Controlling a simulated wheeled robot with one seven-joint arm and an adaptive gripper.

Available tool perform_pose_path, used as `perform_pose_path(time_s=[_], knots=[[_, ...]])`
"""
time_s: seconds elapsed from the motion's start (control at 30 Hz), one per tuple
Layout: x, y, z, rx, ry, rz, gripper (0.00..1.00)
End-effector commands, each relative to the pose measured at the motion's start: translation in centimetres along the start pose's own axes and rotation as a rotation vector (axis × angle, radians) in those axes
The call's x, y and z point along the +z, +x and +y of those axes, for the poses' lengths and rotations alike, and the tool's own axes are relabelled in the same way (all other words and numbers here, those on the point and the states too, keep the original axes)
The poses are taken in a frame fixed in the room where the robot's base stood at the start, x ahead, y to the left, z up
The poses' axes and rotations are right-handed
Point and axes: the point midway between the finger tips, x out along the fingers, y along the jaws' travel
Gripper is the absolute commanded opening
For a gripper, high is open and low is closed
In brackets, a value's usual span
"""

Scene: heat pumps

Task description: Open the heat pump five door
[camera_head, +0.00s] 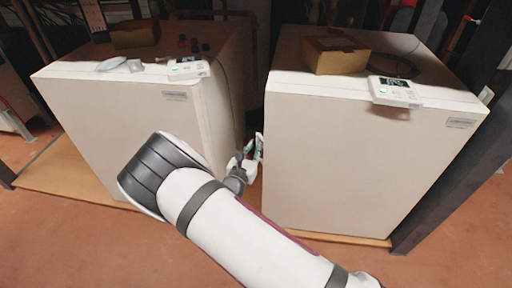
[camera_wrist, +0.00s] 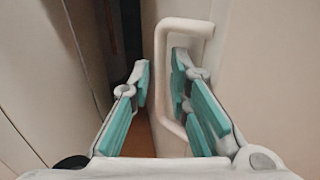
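Two white box-shaped heat pumps stand side by side, the left heat pump (camera_head: 130,115) and the right heat pump (camera_head: 350,160). Their front labels are too small to read, so I cannot tell which is number five. A white U-shaped handle (camera_wrist: 172,100) is fixed to the pale panel on the right in the wrist view. My gripper (camera_wrist: 161,78) is open, with teal pads. The handle's bar runs between the two fingers, and the right finger reaches inside the loop. In the head view my gripper (camera_head: 252,152) is at the gap between the units, close to the right one's left edge.
A display panel (camera_head: 394,91) and a cardboard box (camera_head: 335,55) sit on the right unit. Another display (camera_head: 188,69) and box (camera_head: 135,34) are on the left unit. The gap between the units is narrow. Open orange floor (camera_head: 60,230) lies in front.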

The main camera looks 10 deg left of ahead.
Motion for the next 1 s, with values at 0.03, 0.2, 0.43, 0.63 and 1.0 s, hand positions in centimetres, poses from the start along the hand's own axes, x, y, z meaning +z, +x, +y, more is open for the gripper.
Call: perform_pose_path(time_s=[0.03,0.2,0.43,0.63,1.0], knots=[[-0.1,0.5,0.0,-0.001,0.001,0.000,0.17],[0.0,1.3,0.0,0.001,0.000,0.000,0.17],[0.1,1.4,0.0,0.001,0.000,0.000,0.17],[0.0,1.3,0.0,0.000,0.000,0.000,0.00],[0.1,0.2,-0.2,0.017,-0.004,0.002,0.00]])
